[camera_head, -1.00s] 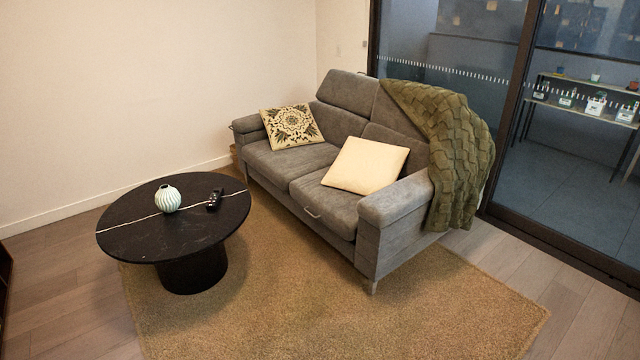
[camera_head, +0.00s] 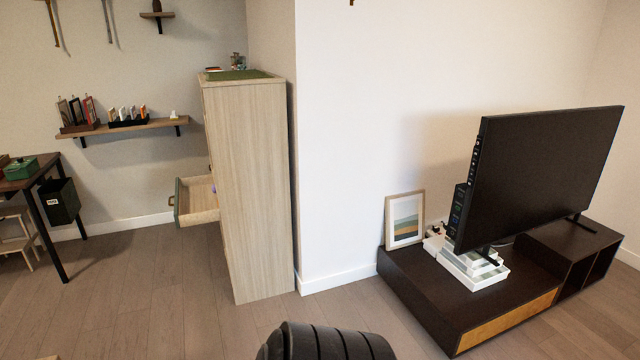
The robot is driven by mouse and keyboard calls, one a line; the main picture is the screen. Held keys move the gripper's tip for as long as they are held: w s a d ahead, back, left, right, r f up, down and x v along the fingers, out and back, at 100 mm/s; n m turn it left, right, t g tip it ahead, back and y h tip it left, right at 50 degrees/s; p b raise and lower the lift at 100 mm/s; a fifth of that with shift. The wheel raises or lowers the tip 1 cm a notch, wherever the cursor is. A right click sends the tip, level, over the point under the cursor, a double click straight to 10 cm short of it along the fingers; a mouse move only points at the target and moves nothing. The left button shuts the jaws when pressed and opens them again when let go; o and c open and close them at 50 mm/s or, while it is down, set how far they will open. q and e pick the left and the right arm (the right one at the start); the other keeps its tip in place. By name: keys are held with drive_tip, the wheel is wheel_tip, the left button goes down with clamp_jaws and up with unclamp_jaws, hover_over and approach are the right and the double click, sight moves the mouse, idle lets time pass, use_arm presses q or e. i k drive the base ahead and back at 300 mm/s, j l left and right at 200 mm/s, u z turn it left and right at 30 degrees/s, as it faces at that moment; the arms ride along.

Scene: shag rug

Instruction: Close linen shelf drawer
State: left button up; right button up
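A tall light-wood shelf cabinet (camera_head: 248,190) stands against the wall left of the middle, its side facing me. One drawer (camera_head: 198,203) sticks out from its front toward the left, pulled open. The drawer has a brown handle on its front, and a small purple item shows inside near the cabinet. The rest of the cabinet front is hidden from this angle. Neither gripper is in view. A black ribbed part at the bottom edge looks like part of my own body.
A low dark TV stand (camera_head: 405,298) with a large television (camera_head: 540,170) and a picture frame (camera_head: 404,220) stands at the right. A desk (camera_head: 40,185) is at the far left. The wood floor (camera_head: 150,290) before the drawer is clear.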

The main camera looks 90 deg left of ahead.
sight(195, 203)
drive_tip(key=j+u, duration=0.25)
drive_tip(key=u, duration=0.15)
drive_tip(key=i+j+u, duration=0.15)
drive_tip(key=u, duration=0.3)
drive_tip(key=i+j+u, duration=0.1)
drive_tip(key=j+u, duration=0.3)
drive_tip(key=i+j+u, duration=0.1)
drive_tip(key=u, duration=0.35)
drive_tip(key=i+j+u, duration=0.1)
drive_tip(key=u, duration=0.3)
drive_tip(key=i+j+u, duration=0.25)
drive_tip(key=u, duration=0.2)
drive_tip(key=i+j+u, duration=0.2)
drive_tip(key=u, duration=0.25)
drive_tip(key=i+u, duration=0.7)
drive_tip(key=u, duration=0.15)
drive_tip(key=i+j, duration=0.2)
drive_tip(key=i, duration=0.2)
drive_tip(key=i+j+z, duration=0.1)
drive_tip(key=i, duration=0.3)
drive_tip(key=i+j+z, duration=0.2)
drive_tip(key=j, duration=0.3)
drive_tip(key=j+z, duration=0.25)
drive_tip(key=j, duration=0.25)
drive_tip(key=i+j+z, duration=0.2)
drive_tip(key=j, duration=0.35)
drive_tip(key=i+j, duration=0.3)
drive_tip(key=i, duration=0.2)
